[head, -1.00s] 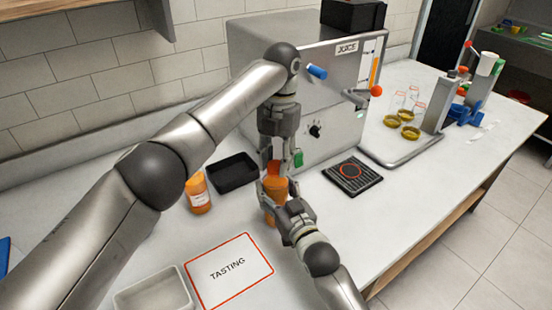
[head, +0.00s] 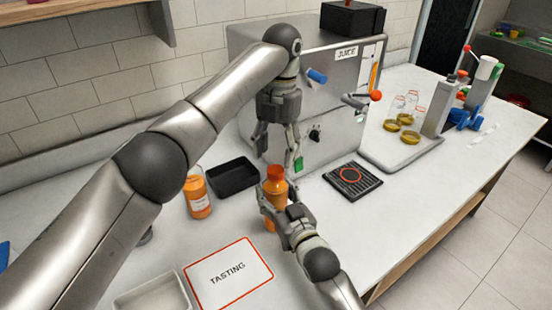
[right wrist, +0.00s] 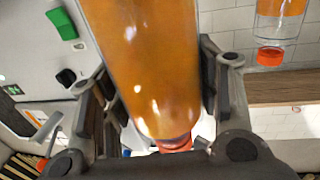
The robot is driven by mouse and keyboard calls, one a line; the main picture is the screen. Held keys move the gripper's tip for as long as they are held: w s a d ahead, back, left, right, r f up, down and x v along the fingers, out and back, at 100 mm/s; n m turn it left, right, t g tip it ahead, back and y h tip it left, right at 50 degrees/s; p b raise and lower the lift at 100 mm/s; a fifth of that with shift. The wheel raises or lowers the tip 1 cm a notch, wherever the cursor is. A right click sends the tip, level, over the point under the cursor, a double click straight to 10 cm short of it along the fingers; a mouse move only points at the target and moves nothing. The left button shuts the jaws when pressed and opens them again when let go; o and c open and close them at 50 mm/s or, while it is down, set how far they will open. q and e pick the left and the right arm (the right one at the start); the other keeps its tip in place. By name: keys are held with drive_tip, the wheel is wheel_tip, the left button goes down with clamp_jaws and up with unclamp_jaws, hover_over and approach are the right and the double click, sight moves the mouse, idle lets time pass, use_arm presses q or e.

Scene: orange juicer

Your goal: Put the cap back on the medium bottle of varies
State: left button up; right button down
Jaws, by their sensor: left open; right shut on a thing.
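The orange juice bottle (head: 270,192) stands upright on the counter, with my right gripper (head: 278,206) shut around its body. An orange cap (head: 276,173) sits on top of its neck; whether it is screwed tight I cannot tell. In the right wrist view the bottle (right wrist: 145,60) lies between the fingers, and its orange-red cap (right wrist: 175,143) shows at the lower end of the picture. My left gripper (head: 278,150) is open and empty just above the cap, fingers pointing down and apart from it.
Another orange bottle (head: 198,197) with an orange cap stands at left, beside a black tray (head: 232,174). A TASTING sign (head: 228,273) and a pale tray (head: 152,292) lie in front.

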use_arm(q)
drive_tip(key=shift+r, duration=0.1)
drive_tip(key=shift+c, duration=0.4)
drive_tip(key=n, duration=0.5)
drive_tip(key=shift+r, duration=0.2)
drive_tip(key=n, duration=0.6)
drive_tip(key=shift+r, duration=0.25)
drive_tip(key=n, duration=0.5)
drive_tip(key=shift+r+n, duration=0.2)
drive_tip(key=shift+n, duration=0.2)
drive_tip(key=n, duration=0.4)
drive_tip(key=shift+r, duration=0.15)
drive_tip(key=n, duration=0.6)
drive_tip(key=shift+r+t, duration=0.2)
drive_tip(key=shift+t, duration=0.1)
drive_tip(key=n, duration=0.6)
drive_tip(key=shift+r+h, duration=0.2)
drive_tip(key=shift+h, duration=0.1)
drive_tip(key=n, duration=0.5)
drive_tip(key=shift+s+r+n, duration=0.1)
drive_tip(key=shift+r+n, duration=0.1)
drive_tip(key=shift+n, duration=0.2)
drive_tip(key=n, duration=0.4)
drive_tip(key=shift+r+n, duration=0.2)
drive_tip(key=shift+n, duration=0.2)
